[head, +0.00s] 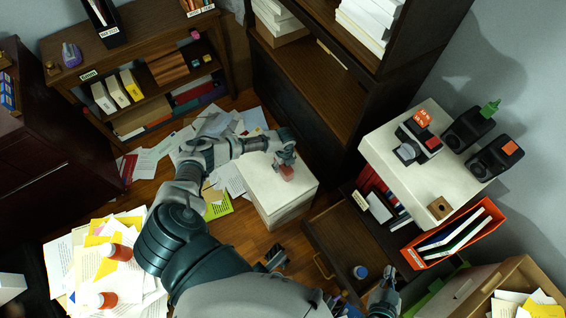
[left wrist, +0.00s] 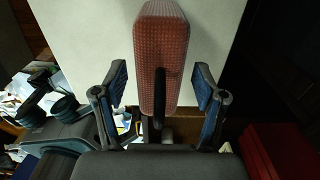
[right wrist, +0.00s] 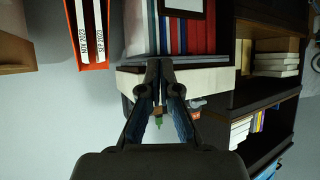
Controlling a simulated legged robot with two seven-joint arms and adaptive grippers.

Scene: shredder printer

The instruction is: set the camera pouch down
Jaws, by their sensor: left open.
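The camera pouch (left wrist: 163,62) is reddish and textured, with a dark strap or loop at its near end. In the head view the pouch (head: 287,173) is a small red shape at the top of a white box-like stand (head: 262,195). My left gripper (head: 284,155) is over that stand, beside the pouch. In the left wrist view my left gripper (left wrist: 162,86) is open, with a blue-padded finger on each side of the pouch and a gap on both sides. My right gripper (right wrist: 164,66) has its fingertips together with nothing visible between them; in the head view it is low at right (head: 383,298).
Dark shelves (head: 310,85) stand behind the white stand. A white surface (head: 390,165) at right carries several black devices. An orange file holder (head: 455,240) is below it. Papers (head: 150,160) litter the floor, and red-topped bottles (head: 117,252) stand at lower left.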

